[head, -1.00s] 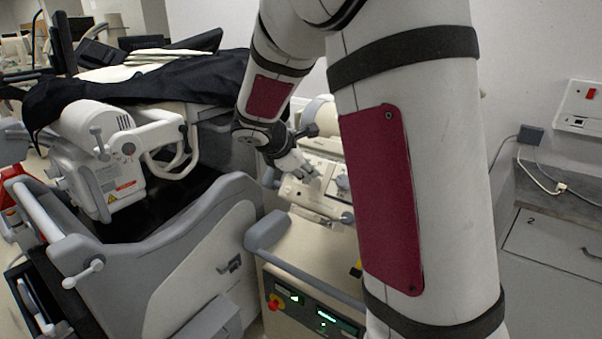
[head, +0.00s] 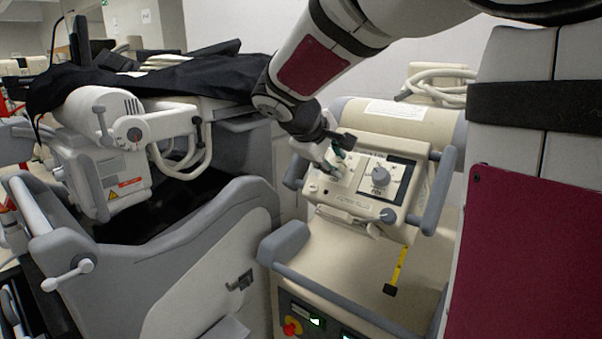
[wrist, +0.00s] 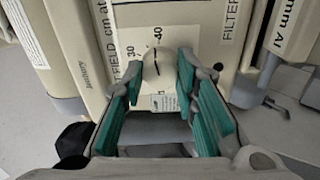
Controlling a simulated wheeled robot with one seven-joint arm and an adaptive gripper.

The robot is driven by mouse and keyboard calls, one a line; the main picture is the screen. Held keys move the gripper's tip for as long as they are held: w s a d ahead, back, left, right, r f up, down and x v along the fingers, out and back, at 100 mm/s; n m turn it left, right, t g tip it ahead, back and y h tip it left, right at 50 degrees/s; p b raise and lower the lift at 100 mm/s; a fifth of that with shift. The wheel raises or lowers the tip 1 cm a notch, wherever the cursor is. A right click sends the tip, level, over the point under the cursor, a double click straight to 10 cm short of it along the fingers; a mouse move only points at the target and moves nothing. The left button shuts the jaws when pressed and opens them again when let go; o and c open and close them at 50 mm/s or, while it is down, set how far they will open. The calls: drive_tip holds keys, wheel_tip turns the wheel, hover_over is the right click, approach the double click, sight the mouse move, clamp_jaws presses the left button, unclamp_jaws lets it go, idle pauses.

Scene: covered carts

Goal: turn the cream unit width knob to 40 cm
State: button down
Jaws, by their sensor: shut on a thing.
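The cream unit (head: 345,215) stands right of centre in the head view, its sloping control panel facing me. My gripper (head: 335,165) is at the left part of that panel and covers the width knob there. In the wrist view the teal-padded fingers of my gripper (wrist: 160,85) stand on both sides of the pale width knob (wrist: 150,73), shut on it. A printed scale beside it shows 30 and 40. A dark line on the knob points up towards the 40 end; its exact reading is hard to tell.
A second, grey knob (head: 380,178) is on the right of the panel. Grey handles (head: 436,190) flank the panel. A grey cart (head: 160,240) with a cream tube head (head: 100,118) and black cover (head: 150,85) stands close on the left. A yellow tape (head: 399,266) hangs below the panel.

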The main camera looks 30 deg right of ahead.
drive_tip(key=shift+f+m+b, duration=0.15)
drive_tip(key=shift+m+b, duration=0.95)
drive_tip(key=shift+b, duration=0.1)
drive_tip(key=c, duration=1.3)
unclamp_jaws()
drive_tip(key=shift+a, duration=0.1)
drive_tip(key=v, duration=1.2)
